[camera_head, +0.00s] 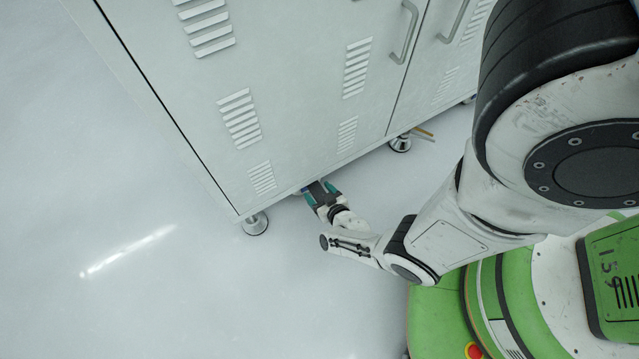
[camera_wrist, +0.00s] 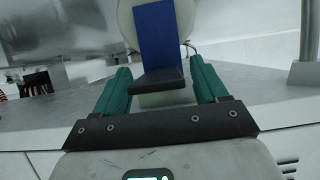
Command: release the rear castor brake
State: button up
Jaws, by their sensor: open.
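In the wrist view, a castor has a pale round wheel (camera_wrist: 182,22) with a blue plate (camera_wrist: 158,35) in front of it. A dark brake pedal (camera_wrist: 163,80) juts from the plate's lower end. My gripper (camera_wrist: 160,72) is open, with one teal finger on each side of the pedal. I cannot tell whether either finger touches it. In the head view, my gripper (camera_head: 319,193) is low at the bottom edge of the grey cabinet (camera_head: 300,110). The castor is mostly hidden there under the cabinet.
An orange-brown bar (camera_head: 424,131) sticks out near the right foot. The pale floor (camera_head: 130,180) to the left is clear.

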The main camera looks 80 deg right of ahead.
jog(key=shift+s+a+r+p, duration=0.25)
jog(key=shift+a+r+p, duration=0.05)
jog(key=shift+p, duration=0.1)
jog(key=p+v, duration=0.5)
jog(key=v, duration=0.5)
jog(key=shift+f, duration=0.2)
jog(key=w+a+r+n+t+y, duration=0.1)
jog(key=w+a+n+y, duration=0.15)
jog(key=w, duration=0.35)
jog(key=w+a+r+n+t+y, duration=0.1)
jog(key=w+a+y, duration=0.25)
jog(key=w, duration=0.25)
jog(key=w+a+r+n+g+y, duration=0.35)
jog(key=w+a+r+y, duration=0.2)
jog(key=r, duration=0.25)
jog(key=s+d+r+n+g+h, duration=0.1)
jog(key=s+r+g, duration=0.3)
jog(key=r, duration=0.6)
jog(key=s+r+n+g+h, duration=0.1)
jog(key=s+r+g, duration=0.1)
jog(key=s+r, duration=0.6)
notch_tip(320, 180, up, 27)
jog(key=w+p, duration=0.1)
jog(key=p, duration=2.5)
jog(key=shift+w+d+r, duration=0.2)
jog(key=shift+w+r, duration=0.05)
jog(key=shift+w, duration=0.1)
